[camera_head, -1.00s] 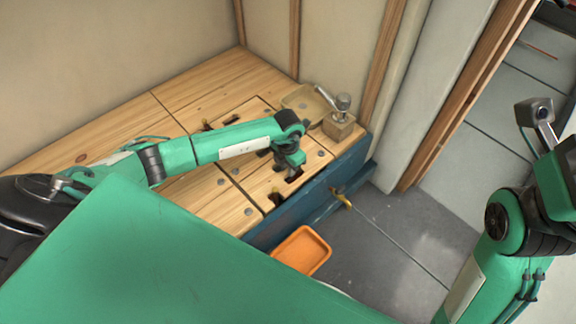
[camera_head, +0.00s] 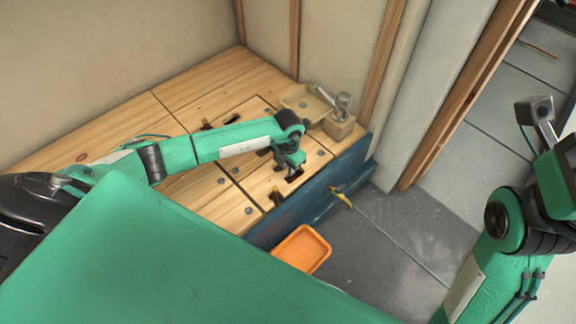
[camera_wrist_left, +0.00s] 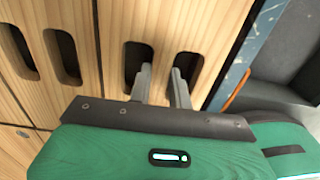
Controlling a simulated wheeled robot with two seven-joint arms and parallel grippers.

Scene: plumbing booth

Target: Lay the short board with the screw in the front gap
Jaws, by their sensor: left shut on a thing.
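My left gripper (camera_head: 290,172) points down at a pale wooden board (camera_head: 262,180) by the front of the bench. In the left wrist view, the gripper's fingers (camera_wrist_left: 160,72) reach into two dark oval slots and are shut on the strip of wood between them. The board (camera_wrist_left: 212,50) there looks flat. Round grey dots, perhaps screw heads, show on the boards; I cannot tell which is the named screw. The gap under the board is hidden or unclear. My right arm stands at the right; its gripper is out of view.
A beige tray (camera_head: 297,97) and a wooden block with a metal fitting (camera_head: 340,127) stand at the bench's back right. The blue front panel (camera_head: 345,168) edges the bench. An orange tray (camera_head: 301,250) lies below. Walls close off the back.

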